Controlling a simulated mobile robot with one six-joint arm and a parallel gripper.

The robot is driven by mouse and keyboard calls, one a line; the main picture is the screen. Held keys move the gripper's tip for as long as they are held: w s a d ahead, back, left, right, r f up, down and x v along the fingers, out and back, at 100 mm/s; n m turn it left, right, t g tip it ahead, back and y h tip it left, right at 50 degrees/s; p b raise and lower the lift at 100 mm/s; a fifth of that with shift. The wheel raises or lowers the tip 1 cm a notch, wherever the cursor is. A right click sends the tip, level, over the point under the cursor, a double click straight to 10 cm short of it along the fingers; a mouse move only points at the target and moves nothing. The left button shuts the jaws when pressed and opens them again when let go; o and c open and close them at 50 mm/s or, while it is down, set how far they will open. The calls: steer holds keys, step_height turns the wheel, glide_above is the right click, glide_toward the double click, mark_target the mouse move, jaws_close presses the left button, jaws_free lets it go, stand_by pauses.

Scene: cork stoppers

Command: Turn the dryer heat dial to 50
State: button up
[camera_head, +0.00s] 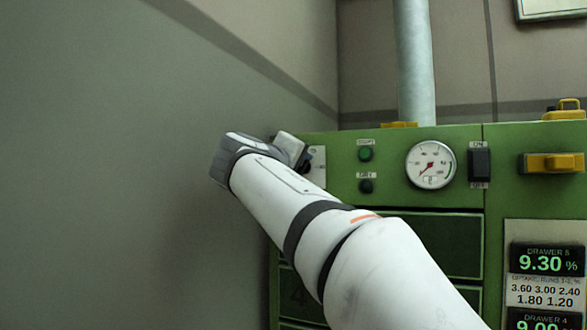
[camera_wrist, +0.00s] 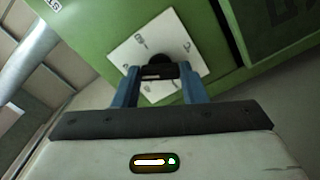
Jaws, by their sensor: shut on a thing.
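The heat dial (camera_wrist: 160,59) is a dark round knob on a white square plate (camera_wrist: 130,55) fixed to the green dryer front. The plate carries small dark markings around the knob, too small and tilted for me to read. My gripper (camera_wrist: 158,73) has its two blue fingers on either side of the knob and is shut on it. In the head view my gripper (camera_head: 290,149) is at the panel's left end, covering the knob and part of the plate (camera_head: 319,166). Which mark the dial points at cannot be told.
A yellow handle (camera_head: 553,163) and drawer readouts (camera_head: 545,262) are at right. A bare wall (camera_head: 120,150) stands close on the left.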

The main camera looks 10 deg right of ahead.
steer(key=shift+r, duration=0.2)
steer(key=o, duration=1)
steer(key=shift+w+f, duration=0.1)
steer(key=shift+f, duration=0.05)
steer(key=v, duration=0.8)
steer(key=shift+p, duration=0.35)
steer(key=shift+w+d, duration=0.1)
steer(key=shift+d, duration=0.05)
